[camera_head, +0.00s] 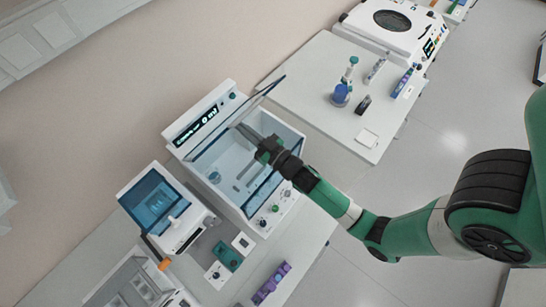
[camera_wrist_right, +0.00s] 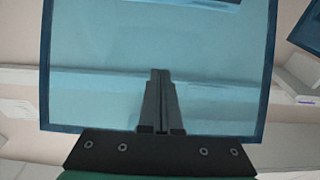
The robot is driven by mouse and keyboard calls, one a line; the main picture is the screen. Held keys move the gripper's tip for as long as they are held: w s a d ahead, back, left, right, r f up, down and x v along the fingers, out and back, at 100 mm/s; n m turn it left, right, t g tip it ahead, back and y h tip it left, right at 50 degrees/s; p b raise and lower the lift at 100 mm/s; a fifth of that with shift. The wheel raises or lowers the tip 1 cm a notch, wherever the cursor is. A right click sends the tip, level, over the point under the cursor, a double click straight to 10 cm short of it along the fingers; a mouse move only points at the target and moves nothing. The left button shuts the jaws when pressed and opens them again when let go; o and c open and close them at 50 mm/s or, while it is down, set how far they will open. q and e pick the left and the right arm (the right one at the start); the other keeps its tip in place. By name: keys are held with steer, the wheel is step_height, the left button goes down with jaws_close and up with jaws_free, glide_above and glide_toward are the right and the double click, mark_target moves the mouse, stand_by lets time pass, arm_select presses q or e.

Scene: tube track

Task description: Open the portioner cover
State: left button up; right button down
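The larger white machine (camera_head: 272,222), which I take to be the portioner, stands on the bench with a lit display and a pale interior. A clear, dark-edged cover panel (camera_head: 265,92) stands tilted at its far right side, seen nearly edge-on. My right gripper (camera_head: 243,130) reaches over the interior, close to this panel. In the right wrist view a blue-tinted, dark-framed panel (camera_wrist_right: 95,70) fills most of the picture, with the right gripper (camera_wrist_right: 160,75) in front of it. Its fingers are together with nothing visible between them. Contact with the panel cannot be told. My left gripper is not seen.
A smaller device with a blue clear cover (camera_head: 155,200) stands to the left. A green block (camera_head: 227,256) and a purple rack (camera_head: 271,284) lie in front. The right bench holds a blue-based bottle (camera_head: 340,95), small items and a white centrifuge-like machine (camera_head: 385,25).

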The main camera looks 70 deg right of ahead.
mark_target(231, 120)
steer(key=shift+x, duration=0.85)
steer(key=shift+f, duration=0.15)
steer(key=shift+f+x, duration=0.2)
steer(key=shift+x, duration=1.05)
steer(key=shift+f+b+x, duration=0.2)
steer(key=shift+b+x, duration=0.2)
steer(key=shift+x, duration=0.85)
steer(key=shift+f+b+x, duration=0.2)
steer(key=shift+b+x, duration=0.2)
steer(key=shift+x, duration=0.85)
steer(key=r+p+v, duration=0.1)
steer(key=v, duration=2.4)
